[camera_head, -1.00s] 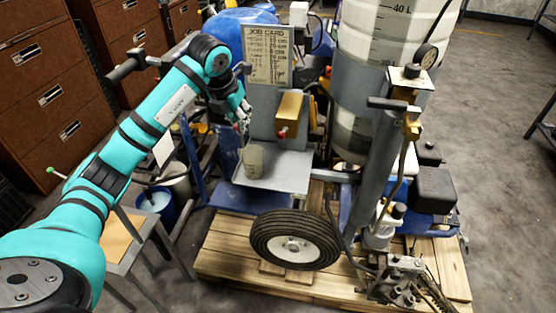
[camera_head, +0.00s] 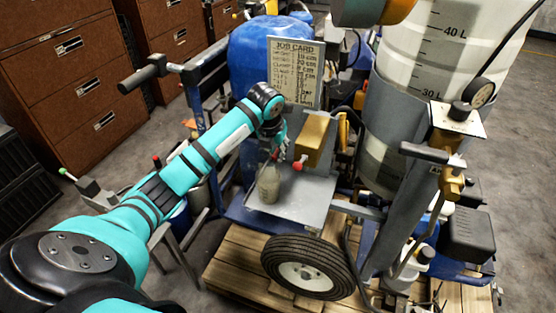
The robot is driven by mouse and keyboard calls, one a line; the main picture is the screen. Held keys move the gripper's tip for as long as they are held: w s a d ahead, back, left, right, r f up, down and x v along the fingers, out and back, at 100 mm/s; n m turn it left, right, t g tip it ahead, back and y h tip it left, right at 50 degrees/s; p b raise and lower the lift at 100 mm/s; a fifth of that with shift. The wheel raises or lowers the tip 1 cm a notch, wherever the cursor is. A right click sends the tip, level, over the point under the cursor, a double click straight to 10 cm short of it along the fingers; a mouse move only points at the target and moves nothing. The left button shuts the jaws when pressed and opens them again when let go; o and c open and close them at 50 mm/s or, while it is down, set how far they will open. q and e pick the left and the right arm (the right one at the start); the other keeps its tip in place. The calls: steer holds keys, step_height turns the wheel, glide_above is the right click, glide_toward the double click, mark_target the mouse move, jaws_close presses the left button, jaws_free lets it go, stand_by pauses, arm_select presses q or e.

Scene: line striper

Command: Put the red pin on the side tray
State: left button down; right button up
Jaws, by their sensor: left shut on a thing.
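My left gripper (camera_head: 274,152) points down above the grey side tray (camera_head: 315,210), just over a dull grey-beige, bottle-like object (camera_head: 268,187) standing on it. The fingers are small and partly blurred. A small red piece (camera_head: 275,155) shows at the fingertips; it looks like the red pin, with the gripper shut on it. Whether it touches the object below is unclear. Another red tip (camera_head: 298,166) shows at the lower end of the brass block (camera_head: 313,138), to the right of the gripper. My right gripper is not in view.
A job card (camera_head: 296,70) stands behind the tray. A large white and grey tank (camera_head: 415,100) and a brass valve post (camera_head: 447,150) stand to the right. A black tyre (camera_head: 308,268) is in front, over a wooden pallet (camera_head: 235,275). Bare tray surface lies right of the beige object.

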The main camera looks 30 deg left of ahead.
mark_target(276, 160)
arm_select(q)
step_height(276, 160, down, 4)
steer(key=shift+r+p, duration=0.1)
steer(key=shift+p, duration=0.35)
steer(key=c, duration=1.3)
jaws_free()
steer(key=shift+o, duration=0.2)
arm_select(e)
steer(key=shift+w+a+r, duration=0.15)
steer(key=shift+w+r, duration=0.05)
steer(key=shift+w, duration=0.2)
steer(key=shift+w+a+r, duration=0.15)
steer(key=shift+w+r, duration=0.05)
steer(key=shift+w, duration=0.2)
arm_select(q)
steer(key=shift+r, duration=0.2)
steer(key=b+v, duration=0.2)
steer(key=v, duration=0.9)
steer(key=shift+s+r, duration=0.2)
steer(key=shift+r, duration=0.15)
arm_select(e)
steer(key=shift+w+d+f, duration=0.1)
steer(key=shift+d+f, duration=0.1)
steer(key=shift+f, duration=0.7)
arm_select(q)
steer(key=shift+d, duration=0.1)
